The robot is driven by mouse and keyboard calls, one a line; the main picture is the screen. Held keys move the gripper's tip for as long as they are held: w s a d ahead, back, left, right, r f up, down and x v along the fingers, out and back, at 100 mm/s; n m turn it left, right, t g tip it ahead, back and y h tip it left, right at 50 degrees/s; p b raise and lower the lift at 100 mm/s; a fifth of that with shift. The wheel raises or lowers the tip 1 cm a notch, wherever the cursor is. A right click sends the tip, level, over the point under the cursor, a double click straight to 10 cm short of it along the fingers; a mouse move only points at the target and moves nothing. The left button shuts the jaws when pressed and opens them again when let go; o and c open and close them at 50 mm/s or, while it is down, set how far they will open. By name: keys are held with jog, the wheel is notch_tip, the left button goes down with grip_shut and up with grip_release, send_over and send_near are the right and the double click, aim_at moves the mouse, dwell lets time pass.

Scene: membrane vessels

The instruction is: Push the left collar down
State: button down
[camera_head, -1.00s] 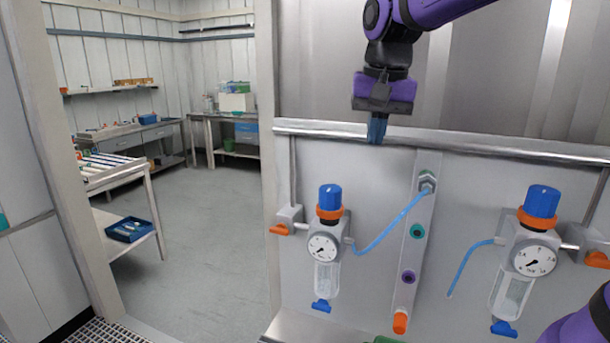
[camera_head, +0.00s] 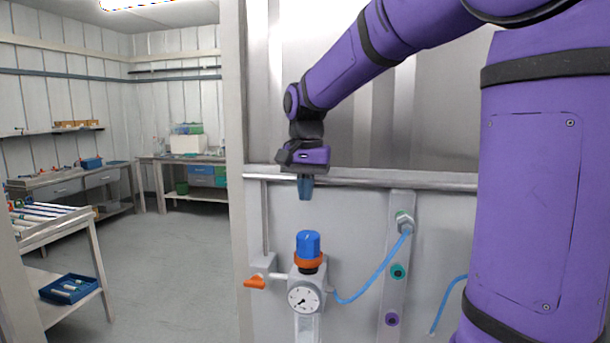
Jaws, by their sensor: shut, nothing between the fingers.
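The left regulator has a blue knob (camera_head: 308,244) on top and an orange collar (camera_head: 309,260) just under it. Its round gauge (camera_head: 304,297) faces me, with a clear bowl (camera_head: 306,328) below that the picture's lower edge cuts off. My gripper (camera_head: 305,196) points straight down with its blue fingers shut and empty. It hangs above the blue knob in the picture, with a visible gap between them. The fingers do not touch the collar.
An orange valve handle (camera_head: 255,282) sits left of the regulator. A blue hose (camera_head: 375,275) runs right to a fitting (camera_head: 404,222) on a vertical strip with ports. A horizontal rail (camera_head: 420,180) crosses behind my gripper. Open floor lies left.

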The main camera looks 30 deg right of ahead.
aim_at(307, 235)
notch_tip(307, 235, down, 8)
jog(key=shift+r, duration=0.1)
dwell(0.4)
jog(key=shift+s+f, duration=0.2)
jog(key=shift+f, duration=0.5)
jog(key=shift+s+f, duration=0.15)
jog(key=shift+f, duration=0.5)
jog(key=shift+r, duration=0.1)
jog(key=shift+w+r, duration=0.15)
jog(key=shift+r, duration=0.15)
notch_tip(307, 235, up, 15)
jog(key=s+a+f+n+t, duration=0.1)
jog(key=s+a+f+n, duration=0.1)
jog(key=s, duration=0.5)
jog(key=s+a+f+n+t, duration=0.2)
jog(key=s+f+n, duration=0.1)
jog(key=s, duration=0.4)
jog(key=s+a+f+n+t, duration=0.2)
jog(key=s+n, duration=0.2)
jog(key=s, duration=0.4)
jog(key=shift+a+f, duration=0.35)
jog(key=shift+a, duration=0.05)
